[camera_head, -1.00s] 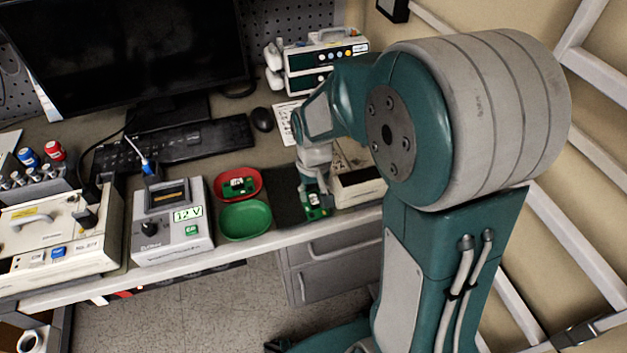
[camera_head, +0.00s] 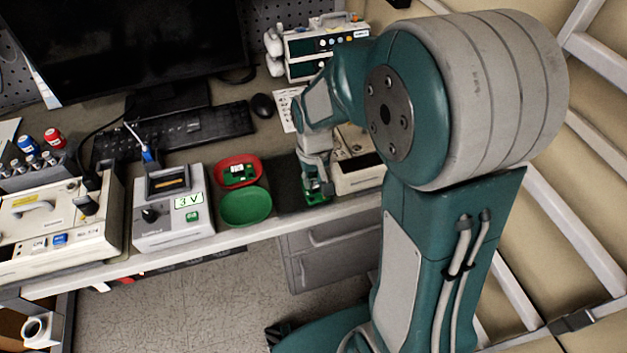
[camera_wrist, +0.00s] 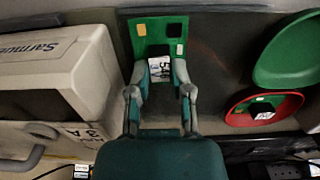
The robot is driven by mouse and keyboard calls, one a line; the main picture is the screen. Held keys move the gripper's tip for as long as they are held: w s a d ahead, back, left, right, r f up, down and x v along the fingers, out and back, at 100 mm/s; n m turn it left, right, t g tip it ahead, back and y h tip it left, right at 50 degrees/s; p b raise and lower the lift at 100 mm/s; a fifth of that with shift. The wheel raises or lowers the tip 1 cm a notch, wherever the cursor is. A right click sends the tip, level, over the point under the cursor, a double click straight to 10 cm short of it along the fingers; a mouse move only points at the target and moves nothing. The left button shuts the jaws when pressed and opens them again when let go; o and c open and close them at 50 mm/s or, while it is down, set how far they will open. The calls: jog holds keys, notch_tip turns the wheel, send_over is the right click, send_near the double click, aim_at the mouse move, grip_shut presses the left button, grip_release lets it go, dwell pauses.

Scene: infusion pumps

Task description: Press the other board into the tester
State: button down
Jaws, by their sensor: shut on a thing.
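I cannot tell whether the board touches the mat. A second green board (camera_head: 239,174) lies in the red dish (camera_head: 258,163). A grey tester (camera_head: 173,236) stands left of the dishes, with a dark slotted top, a knob and a display reading 3 V.
The green dish (camera_head: 246,207) sits in front of the red one. A pale box (camera_head: 358,182) stands close to the right of my gripper. A larger pale device (camera_head: 60,229) is left of the tester. The keyboard (camera_head: 188,132) and monitor are behind.

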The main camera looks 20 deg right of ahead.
jog(key=shift+r, duration=2)
